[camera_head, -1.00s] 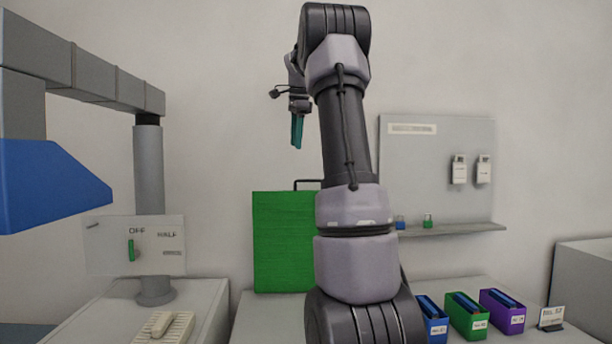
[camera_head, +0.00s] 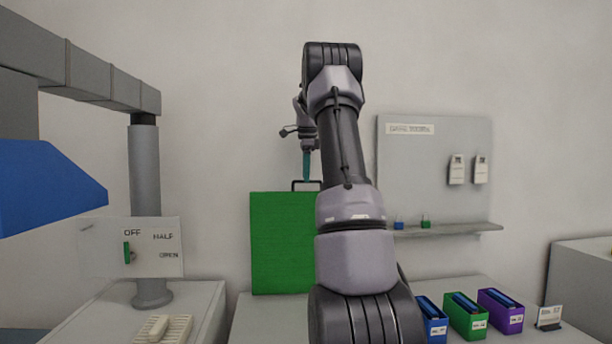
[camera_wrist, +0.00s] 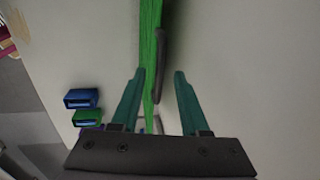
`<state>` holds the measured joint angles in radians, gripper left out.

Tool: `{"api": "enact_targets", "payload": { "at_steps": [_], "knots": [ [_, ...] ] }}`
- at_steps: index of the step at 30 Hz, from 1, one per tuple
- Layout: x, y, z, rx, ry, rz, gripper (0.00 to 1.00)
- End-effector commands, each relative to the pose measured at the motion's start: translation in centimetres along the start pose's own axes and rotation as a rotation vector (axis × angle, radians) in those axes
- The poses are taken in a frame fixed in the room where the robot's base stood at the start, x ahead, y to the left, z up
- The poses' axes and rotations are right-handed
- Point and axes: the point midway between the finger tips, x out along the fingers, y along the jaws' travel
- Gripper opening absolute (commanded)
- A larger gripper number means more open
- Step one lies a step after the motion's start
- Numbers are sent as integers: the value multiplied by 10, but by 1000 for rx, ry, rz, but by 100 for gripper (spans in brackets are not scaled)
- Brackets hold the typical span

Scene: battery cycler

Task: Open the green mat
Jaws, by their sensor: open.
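The green mat (camera_head: 282,243) stands upright as a flat panel on the counter at the wall, with a dark handle (camera_head: 297,182) on its top edge. My arm hides its right part. In the wrist view the mat (camera_wrist: 150,70) shows edge-on as a green strip, with the dark handle (camera_wrist: 161,65) along it. My gripper (camera_head: 307,178) is above the mat at the handle. In the wrist view my gripper (camera_wrist: 160,75) is open, its teal fingers on either side of the mat's edge and handle, apparently touching neither.
Blue (camera_head: 432,322), green (camera_head: 466,317) and purple (camera_head: 501,312) boxes stand on the counter to the right, beside a small sign (camera_head: 550,317). A grey wall panel with a shelf (camera_head: 450,229) is behind. A switch plate (camera_head: 130,247) and grey post (camera_head: 147,180) are at left.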

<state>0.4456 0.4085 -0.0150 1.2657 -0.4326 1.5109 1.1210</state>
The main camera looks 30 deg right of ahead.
Motion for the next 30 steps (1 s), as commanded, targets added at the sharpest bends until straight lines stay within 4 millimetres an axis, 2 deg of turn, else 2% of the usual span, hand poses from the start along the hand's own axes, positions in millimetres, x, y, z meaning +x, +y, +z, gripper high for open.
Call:
{"api": "enact_targets", "payload": {
  "at_steps": [10, 11, 12, 14, 15, 30],
  "knots": [
    [6, 0, 0, 0, -1, -1, 45],
    [6, 0, 0, 0, -1, -1, 41],
    [6, 0, 0, 0, -1, -1, 26],
    [6, 0, 0, 0, -1, -1, 3],
    [5, 0, 0, -1, -1, -1, 0],
    [5, 0, 0, -1, 0, -2, 0]
  ]
}}
